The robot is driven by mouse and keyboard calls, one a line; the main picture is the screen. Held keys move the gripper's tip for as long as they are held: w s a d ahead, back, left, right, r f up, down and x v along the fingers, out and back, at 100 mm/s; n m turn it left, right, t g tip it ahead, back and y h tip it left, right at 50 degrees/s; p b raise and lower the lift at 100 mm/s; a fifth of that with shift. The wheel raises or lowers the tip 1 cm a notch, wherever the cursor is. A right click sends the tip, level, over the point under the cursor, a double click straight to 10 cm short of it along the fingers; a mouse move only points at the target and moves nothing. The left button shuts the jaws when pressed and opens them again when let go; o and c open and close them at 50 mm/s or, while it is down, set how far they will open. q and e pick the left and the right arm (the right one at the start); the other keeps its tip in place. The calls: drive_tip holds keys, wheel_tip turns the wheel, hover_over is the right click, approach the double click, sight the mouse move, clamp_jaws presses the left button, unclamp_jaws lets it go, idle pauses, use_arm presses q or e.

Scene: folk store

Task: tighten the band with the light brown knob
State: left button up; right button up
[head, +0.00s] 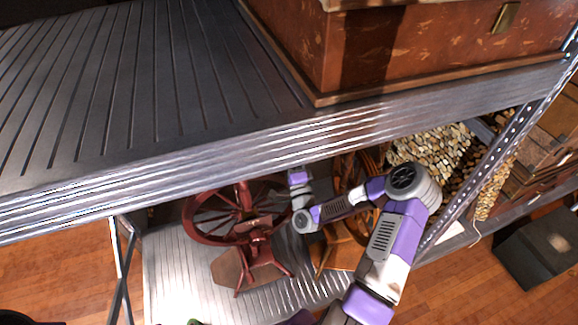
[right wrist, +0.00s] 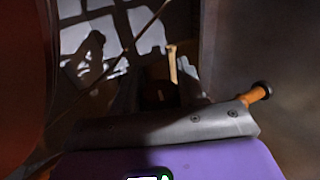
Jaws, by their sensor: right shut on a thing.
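A dark red spinning wheel (head: 212,238) stands on the lower shelf, left of my right forearm in the head view. A lighter orange-brown spinning wheel (head: 334,256) stands to its right, partly behind my arm. My right gripper (right wrist: 190,120) reaches in under the upper shelf; its fingertips are hidden in the head view. In the right wrist view its grey finger lies along a light brown knob (right wrist: 257,95) with a dark end, which sticks out at the right. The gripper is shut on it. The band cannot be made out clearly. My left gripper is not in view.
The ribbed upper shelf (head: 120,90) and its metal front edge (head: 290,145) overhang the wheels. A wooden chest (head: 400,45) stands on it. A perforated post (head: 490,150) and stacked pebble-like goods (head: 430,148) are at the right. The lower shelf (head: 185,275) is bare at front left.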

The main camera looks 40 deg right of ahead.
drive_tip(key=t+h+b, duration=0.1)
drive_tip(key=t+b, duration=0.1)
drive_tip(key=b, duration=0.2)
drive_tip(key=shift+a+f, duration=0.1)
drive_tip(key=shift+s+r+t+b, duration=0.1)
drive_tip(key=shift+r+t+b, duration=0.1)
drive_tip(key=shift+t+b, duration=0.45)
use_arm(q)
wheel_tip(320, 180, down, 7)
use_arm(e)
drive_tip(key=shift+s+r+t, duration=0.1)
drive_tip(key=shift+r+t, duration=0.15)
drive_tip(key=shift+t, duration=0.5)
use_arm(q)
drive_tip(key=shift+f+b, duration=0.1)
drive_tip(key=shift+b, duration=0.2)
use_arm(e)
drive_tip(key=o, duration=1)
drive_tip(key=shift+c, duration=0.2)
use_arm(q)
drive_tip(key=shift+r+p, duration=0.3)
use_arm(e)
drive_tip(key=v, duration=0.7)
drive_tip(key=shift+f, duration=0.25)
